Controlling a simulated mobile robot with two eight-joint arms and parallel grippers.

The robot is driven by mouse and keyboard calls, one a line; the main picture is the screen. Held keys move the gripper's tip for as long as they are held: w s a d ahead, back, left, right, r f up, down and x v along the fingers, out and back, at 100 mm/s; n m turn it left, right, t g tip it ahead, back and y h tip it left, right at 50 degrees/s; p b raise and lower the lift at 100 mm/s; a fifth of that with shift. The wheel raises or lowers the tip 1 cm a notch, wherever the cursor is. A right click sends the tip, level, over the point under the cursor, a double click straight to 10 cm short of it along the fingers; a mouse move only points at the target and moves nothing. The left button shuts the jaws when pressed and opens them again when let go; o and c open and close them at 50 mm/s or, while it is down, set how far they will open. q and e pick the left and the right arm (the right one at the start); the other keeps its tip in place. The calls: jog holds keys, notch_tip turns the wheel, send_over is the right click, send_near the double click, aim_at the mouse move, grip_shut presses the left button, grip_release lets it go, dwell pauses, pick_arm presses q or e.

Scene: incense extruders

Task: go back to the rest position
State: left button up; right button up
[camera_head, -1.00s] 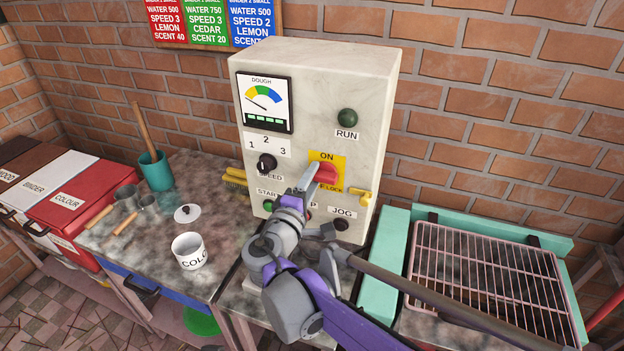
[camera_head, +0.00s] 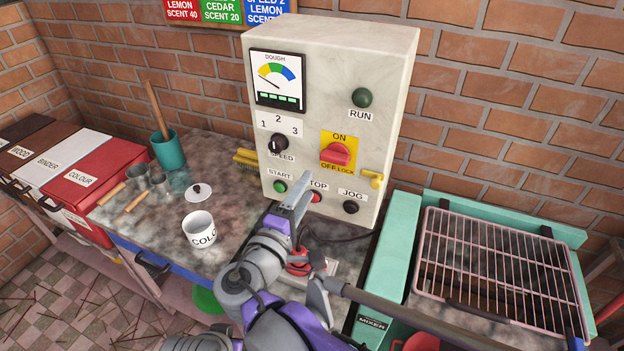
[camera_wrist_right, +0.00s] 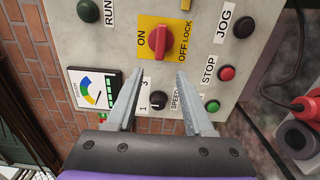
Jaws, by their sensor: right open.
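My right gripper (camera_head: 300,192) is in front of the lower part of the control box (camera_head: 345,60), by the red stop button (camera_head: 315,197). In the right wrist view the jaws (camera_wrist_right: 157,82) are open with nothing between the tips. The red rotary switch (camera_head: 336,154) on its yellow ON / OFF-LOCK plate is clear of the fingers; it also shows in that view (camera_wrist_right: 158,42). The speed knob (camera_head: 278,144) and green start button (camera_head: 280,186) are left of the gripper. My left gripper is not in view.
A green-framed mixer with a wire grille (camera_head: 500,260) stands at right. On the counter at left are a white cup (camera_head: 199,231), a lid (camera_head: 199,193), metal scoops (camera_head: 138,178) and a teal pot (camera_head: 168,150). A red plug (camera_wrist_right: 305,104) and cable lie near the box.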

jog(key=shift+s, duration=0.25)
jog(key=s+d+f+m+g, duration=0.2)
jog(key=d+f+g, duration=0.15)
jog(key=d, duration=0.35)
jog(key=s+d+f+m+g+p, duration=0.1)
jog(key=s+d+f+m+g, duration=0.1)
jog(key=d+f, duration=0.35)
jog(key=s+d+f+m+g, duration=0.2)
jog(key=d+f+g, duration=0.1)
jog(key=d, duration=0.5)
jog(key=s+d+f+m+g+y, duration=0.1)
jog(key=s+f+m+y, duration=0.1)
jog(key=s+f+m, duration=0.2)
jog(key=s+d+f+m+g+y+p, duration=0.1)
jog(key=s+f+m+g+y, duration=0.1)
jog(key=s, duration=0.7)
jog(key=shift+d+f+m+y, duration=0.15)
jog(key=shift+f+m+y, duration=0.65)
jog(key=shift+f+m, duration=0.4)
jog(key=shift+s+r, duration=0.1)
jog(key=shift+r, duration=0.05)
